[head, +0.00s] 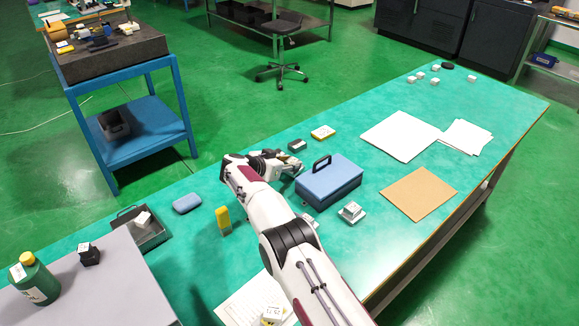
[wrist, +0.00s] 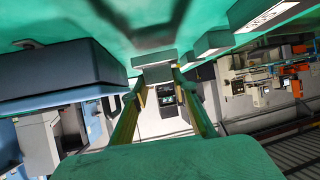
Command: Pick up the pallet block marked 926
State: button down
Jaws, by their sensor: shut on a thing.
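My gripper (wrist: 160,82) is shut on a small grey block (wrist: 154,60), which sits between its fingertips, close to the green table top. No marking can be read on this block, so I cannot tell whether it says 926. In the head view my gripper (head: 285,165) is beside the blue toolbox, on its left, and largely hides the held block. A dark block with a pale label (head: 297,146) lies just beyond the gripper.
The blue toolbox (head: 328,182) with a dark handle stands close to the gripper; it also shows in the wrist view (wrist: 60,75). A white-grey block (head: 351,211), a yellow item (head: 223,220) and a grey tray (head: 150,238) are nearby. Papers (head: 400,135) lie to the right.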

jog(key=shift+w+r, duration=0.1)
jog(key=shift+r, duration=3.85)
jog(key=shift+a, duration=0.15)
